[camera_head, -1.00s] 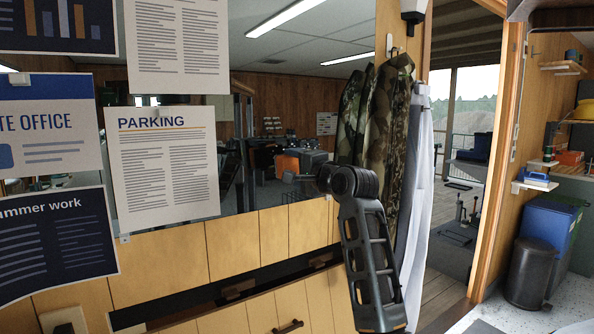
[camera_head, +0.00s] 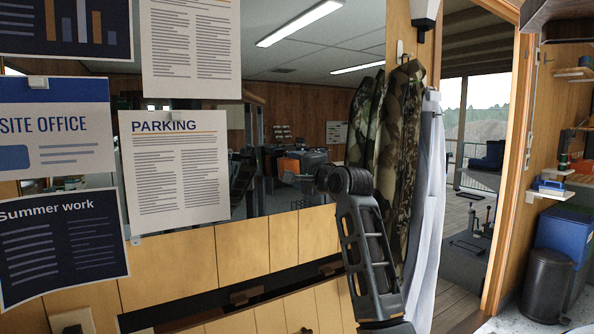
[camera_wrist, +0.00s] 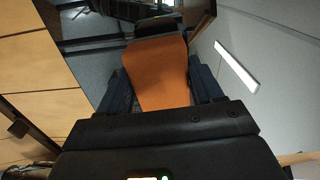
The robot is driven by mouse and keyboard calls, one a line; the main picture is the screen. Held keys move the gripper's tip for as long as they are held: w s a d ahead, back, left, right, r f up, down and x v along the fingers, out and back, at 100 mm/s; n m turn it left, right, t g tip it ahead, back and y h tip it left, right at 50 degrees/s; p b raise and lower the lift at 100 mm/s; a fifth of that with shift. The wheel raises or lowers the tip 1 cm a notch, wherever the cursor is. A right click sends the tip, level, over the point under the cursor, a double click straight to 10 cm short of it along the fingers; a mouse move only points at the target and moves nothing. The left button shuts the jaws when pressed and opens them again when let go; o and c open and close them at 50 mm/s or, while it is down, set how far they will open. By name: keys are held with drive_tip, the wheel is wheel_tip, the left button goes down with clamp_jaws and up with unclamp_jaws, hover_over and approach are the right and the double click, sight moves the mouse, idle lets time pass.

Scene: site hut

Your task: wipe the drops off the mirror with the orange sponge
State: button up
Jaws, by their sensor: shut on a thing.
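The orange sponge (camera_wrist: 160,75) is held between the two fingers of my gripper (camera_wrist: 160,90) in the wrist view. The mirror (camera_head: 290,210) is the large reflecting panel on the wood wall in the head view, partly covered by papers. In the wrist view the sponge's far end points toward a grey reflecting surface with a bright light strip in it. I cannot tell whether the sponge touches the mirror. In the head view my arm is in front of the mirror's lower right part, and the gripper is not clearly visible there. I cannot make out any drops.
A paper headed PARKING (camera_head: 175,175) and other sheets hang over the mirror's left side. Camouflage jackets (camera_head: 395,130) and a white garment (camera_head: 428,190) hang close to the right of my arm. Wooden drawers lie below. An open doorway (camera_head: 480,130) is farther right.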

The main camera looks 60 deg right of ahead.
drive_tip(key=shift+x, duration=0.95)
idle(0.3)
drive_tip(key=shift+d, duration=0.1)
drive_tip(key=shift+s+d+p, duration=0.15)
drive_tip(key=shift+s+d, duration=0.4)
drive_tip(key=shift+d, duration=0.25)
drive_tip(key=shift+s+d+p, duration=0.15)
drive_tip(key=shift+s+d, duration=0.4)
drive_tip(key=shift+d, duration=0.2)
drive_tip(key=s+d, duration=0.3)
drive_tip(key=d, duration=0.3)
drive_tip(key=shift+s+d, duration=0.3)
drive_tip(key=shift+w+a+p, duration=0.6)
drive_tip(key=shift+a+p, duration=0.15)
drive_tip(key=shift+a, duration=0.35)
drive_tip(key=shift+w+a+p, duration=0.6)
drive_tip(key=shift+a+p, duration=0.2)
drive_tip(key=shift+a, duration=0.3)
drive_tip(key=shift+w+a+p, duration=0.65)
drive_tip(key=shift+a+p, duration=0.1)
drive_tip(key=shift+a, duration=0.4)
drive_tip(key=shift+w+a, duration=0.55)
drive_tip(key=shift+a, duration=0.2)
drive_tip(key=shift+w+a, duration=0.55)
drive_tip(key=shift+a, duration=0.25)
